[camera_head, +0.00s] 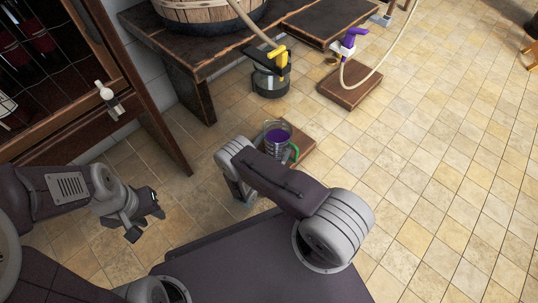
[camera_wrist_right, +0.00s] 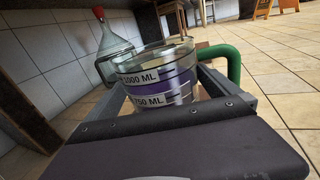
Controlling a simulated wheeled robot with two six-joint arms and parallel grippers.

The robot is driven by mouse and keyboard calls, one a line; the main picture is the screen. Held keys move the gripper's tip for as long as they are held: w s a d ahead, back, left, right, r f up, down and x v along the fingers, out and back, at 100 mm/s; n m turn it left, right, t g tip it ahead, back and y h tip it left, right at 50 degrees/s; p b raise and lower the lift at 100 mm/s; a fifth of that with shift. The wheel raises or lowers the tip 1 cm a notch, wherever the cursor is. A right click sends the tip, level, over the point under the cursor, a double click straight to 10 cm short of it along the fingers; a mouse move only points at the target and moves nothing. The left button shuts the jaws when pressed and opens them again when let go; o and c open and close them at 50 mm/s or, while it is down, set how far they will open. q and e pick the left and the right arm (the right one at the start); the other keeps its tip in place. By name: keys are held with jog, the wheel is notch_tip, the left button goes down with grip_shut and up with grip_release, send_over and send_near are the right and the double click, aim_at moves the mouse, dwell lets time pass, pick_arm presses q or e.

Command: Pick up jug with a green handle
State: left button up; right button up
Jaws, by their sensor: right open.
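The clear measuring jug (camera_head: 277,140) with purple liquid stands upright on a low wooden block (camera_head: 304,147). Its green handle (camera_head: 294,153) is on its right side. In the right wrist view the jug (camera_wrist_right: 158,80) is straight ahead, with volume labels, and its green handle (camera_wrist_right: 228,58) is at the right. My right gripper (camera_wrist_right: 172,82) is open, with its grey fingers on either side of the jug. Contact with the jug cannot be told. In the head view my arm hides most of this gripper. My left gripper (camera_head: 145,218) is open and empty above the floor at left.
A wooden bench (camera_head: 195,75) carries a large tub (camera_head: 208,18). A glass vessel with a yellow tap (camera_head: 278,60) stands near it. A purple-handled nozzle (camera_head: 349,40) with a hose rests over another block (camera_head: 350,85). A cabinet is at left. Tiled floor (camera_head: 430,150) at right is clear.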

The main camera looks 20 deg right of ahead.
jog(key=shift+w+d+f+b, duration=0.2)
jog(key=shift+w+d+b, duration=0.1)
jog(key=shift+w+d, duration=0.2)
jog(key=shift+w+d+r, duration=0.2)
jog(key=shift+w+d, duration=0.15)
jog(key=shift+d, duration=0.15)
jog(key=c, duration=1.7)
jog(key=shift+r+p, duration=0.3)
jog(key=shift+r, duration=0.1)
pick_arm(q)
jog(key=shift+f, duration=0.4)
pick_arm(e)
jog(key=shift+a, duration=0.1)
pick_arm(q)
jog(key=shift+r+p, duration=0.35)
jog(key=shift+r, duration=0.05)
pick_arm(e)
jog(key=shift+s+a+r, duration=0.15)
jog(key=shift+s+a, duration=0.15)
jog(key=shift+a, duration=0.4)
jog(key=shift+s+a+r, duration=0.15)
jog(key=shift+s+a, duration=0.1)
jog(key=shift+a, duration=0.4)
